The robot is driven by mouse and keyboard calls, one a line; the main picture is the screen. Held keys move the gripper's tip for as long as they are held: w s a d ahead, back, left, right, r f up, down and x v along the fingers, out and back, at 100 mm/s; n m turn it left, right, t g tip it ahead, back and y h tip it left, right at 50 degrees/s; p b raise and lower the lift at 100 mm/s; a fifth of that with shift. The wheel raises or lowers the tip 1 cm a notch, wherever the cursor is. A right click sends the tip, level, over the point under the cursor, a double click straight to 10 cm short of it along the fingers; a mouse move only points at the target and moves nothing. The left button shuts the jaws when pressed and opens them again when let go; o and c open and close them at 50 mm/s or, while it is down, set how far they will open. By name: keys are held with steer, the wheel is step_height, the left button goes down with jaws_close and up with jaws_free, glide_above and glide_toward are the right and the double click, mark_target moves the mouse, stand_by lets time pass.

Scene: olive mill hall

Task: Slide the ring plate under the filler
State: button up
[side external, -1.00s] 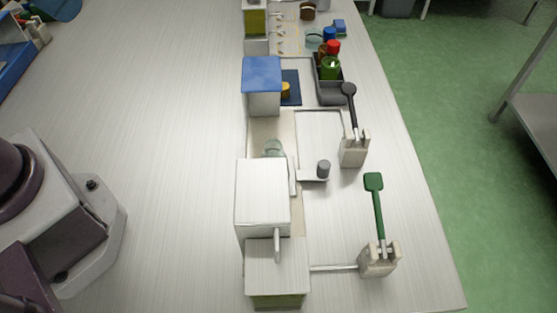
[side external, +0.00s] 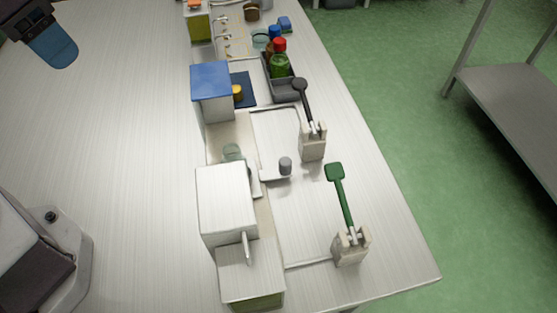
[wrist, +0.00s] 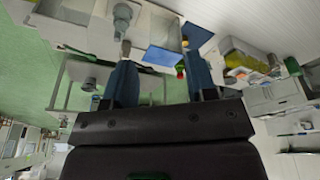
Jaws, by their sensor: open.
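A small pale plate with a grey knob (side external: 285,165), which seems to be the ring plate, lies right of a clear glass jar (side external: 233,152); its ring is not clear to see. The white box housing (side external: 225,205) in front of the jar may be the filler, but I cannot tell for sure. My gripper shows in part at the top left of the side view (side external: 52,42), well left of the plate and apart from it. In the wrist view its two blue fingers (wrist: 160,84) are spread with nothing held between them.
A black lever (side external: 303,98) and a green lever (side external: 340,195) stand in pale brackets on the right. A blue-topped box (side external: 211,85) stands behind the jar. A dark tray (side external: 284,88) holds bottles. The bench's left side is broadly clear.

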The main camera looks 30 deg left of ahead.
steer(key=w+d+f+g, duration=0.3)
steer(key=w+d+f, duration=0.4)
steer(key=w+d, duration=0.2)
steer(key=n, duration=0.9)
glide_toward(285, 161)
steer(key=shift+y, duration=0.3)
steer(key=f, duration=1)
steer(key=shift+d+f, duration=0.25)
steer(key=shift+f, duration=0.1)
